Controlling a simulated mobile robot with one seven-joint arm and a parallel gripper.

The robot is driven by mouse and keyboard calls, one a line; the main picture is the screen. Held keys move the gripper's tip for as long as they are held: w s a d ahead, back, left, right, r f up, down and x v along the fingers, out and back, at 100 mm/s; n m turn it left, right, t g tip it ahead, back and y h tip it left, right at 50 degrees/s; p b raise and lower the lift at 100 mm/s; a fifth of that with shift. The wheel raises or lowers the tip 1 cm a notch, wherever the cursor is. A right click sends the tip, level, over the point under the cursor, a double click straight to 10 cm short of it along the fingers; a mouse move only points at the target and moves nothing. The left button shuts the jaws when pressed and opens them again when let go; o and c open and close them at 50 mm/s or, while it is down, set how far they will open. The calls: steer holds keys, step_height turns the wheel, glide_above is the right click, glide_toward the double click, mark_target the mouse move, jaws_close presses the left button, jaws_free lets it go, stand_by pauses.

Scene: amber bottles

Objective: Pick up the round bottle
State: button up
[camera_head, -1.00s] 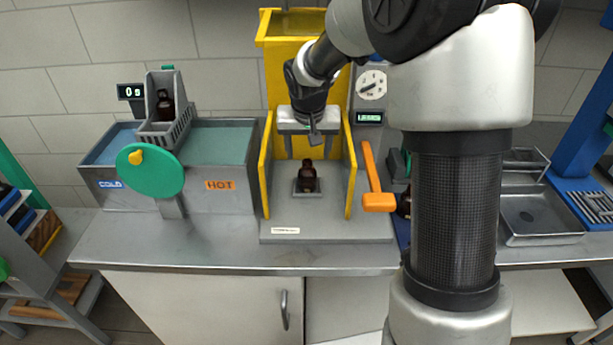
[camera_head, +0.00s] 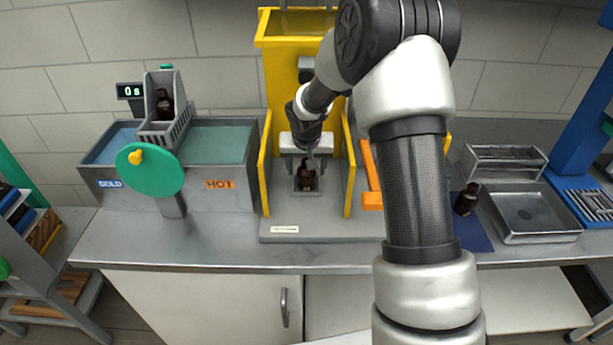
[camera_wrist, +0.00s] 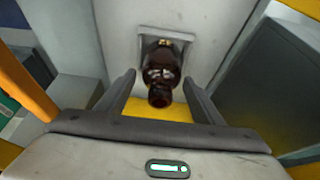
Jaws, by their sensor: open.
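A small dark amber bottle (camera_head: 305,181) stands in the square grey holder (camera_head: 295,191) on the base of the yellow machine. In the wrist view the bottle (camera_wrist: 160,72) is seen from above, neck toward the camera, with the holder rim (camera_wrist: 143,37) around its base. My gripper (camera_head: 311,163) is just above and in front of this bottle. In the wrist view my open fingers (camera_wrist: 159,80) are on either side of the bottle's near end, with gaps on both sides. Other amber bottles are in the grey basket (camera_head: 165,104) and on the blue mat (camera_head: 466,200). I cannot tell from shape which is the round one.
Yellow side walls (camera_head: 266,165) flank the holder closely. An orange lever (camera_head: 371,180) is just to the right. The hot and cold bath (camera_head: 218,160) with a green wheel (camera_head: 150,170) stands left. A metal tray (camera_head: 535,215) is at right. The front counter strip is clear.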

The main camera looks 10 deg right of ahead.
steer(key=c, duration=1.1)
steer(key=shift+r, duration=0.15)
